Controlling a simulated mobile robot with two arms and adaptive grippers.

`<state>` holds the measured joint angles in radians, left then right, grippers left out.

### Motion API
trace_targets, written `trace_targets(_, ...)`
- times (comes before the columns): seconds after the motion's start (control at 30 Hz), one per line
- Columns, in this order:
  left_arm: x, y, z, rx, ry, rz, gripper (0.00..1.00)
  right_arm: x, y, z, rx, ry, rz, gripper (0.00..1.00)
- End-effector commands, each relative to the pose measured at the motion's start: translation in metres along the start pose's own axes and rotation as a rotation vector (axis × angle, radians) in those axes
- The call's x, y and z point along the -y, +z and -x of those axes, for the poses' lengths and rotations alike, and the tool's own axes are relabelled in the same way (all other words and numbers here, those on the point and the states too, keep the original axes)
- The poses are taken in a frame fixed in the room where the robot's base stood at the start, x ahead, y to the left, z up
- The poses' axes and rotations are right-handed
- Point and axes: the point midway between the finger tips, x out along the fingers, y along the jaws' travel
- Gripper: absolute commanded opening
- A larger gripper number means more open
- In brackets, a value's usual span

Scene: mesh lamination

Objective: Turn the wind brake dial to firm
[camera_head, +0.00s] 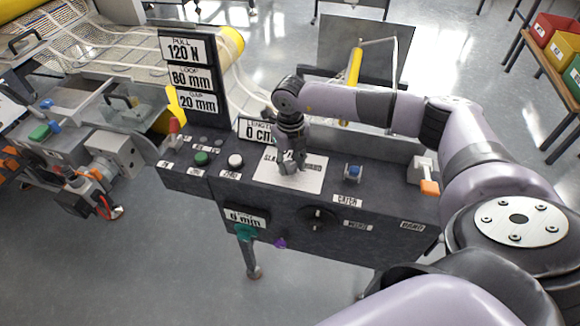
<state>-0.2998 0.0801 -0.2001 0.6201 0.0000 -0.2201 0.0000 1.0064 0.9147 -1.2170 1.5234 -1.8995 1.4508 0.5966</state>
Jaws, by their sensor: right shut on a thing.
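A white dial plate (308,182) lies on top of the dark control console. Its printed words show partly at the left, beginning "SLA", and at the right, ending "ARD". My right gripper (289,167) points down over the middle of this plate. It is shut on the wind brake dial, which the fingers and wrist almost fully hide. I cannot read where the dial points. My left gripper is not in view.
The console (290,212) also carries a green button (201,158), a white button (235,160), a blue switch (353,171), an orange-tipped lever (429,187) and a black front knob (318,217). A display post (190,75) stands at the back left.

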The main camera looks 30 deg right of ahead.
Motion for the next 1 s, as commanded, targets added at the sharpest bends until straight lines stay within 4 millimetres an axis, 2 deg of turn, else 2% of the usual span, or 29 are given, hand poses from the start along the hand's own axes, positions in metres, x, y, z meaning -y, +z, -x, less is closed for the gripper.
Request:
trace_targets(0.03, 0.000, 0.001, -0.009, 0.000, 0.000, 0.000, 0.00, 0.000, 0.001, -0.004, 0.003, 0.000, 0.043, 0.05)
trace_targets(0.5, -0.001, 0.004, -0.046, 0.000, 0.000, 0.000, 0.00, 0.002, 0.001, -0.003, 0.004, -0.001, 0.469, 0.05)
trace_targets(0.8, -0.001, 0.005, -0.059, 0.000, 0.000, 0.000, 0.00, 0.003, 0.002, -0.001, 0.003, -0.001, 0.651, 0.05)
trace_targets(1.0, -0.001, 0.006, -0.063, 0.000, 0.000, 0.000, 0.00, 0.003, 0.002, 0.000, 0.004, -0.002, 0.713, 0.05)
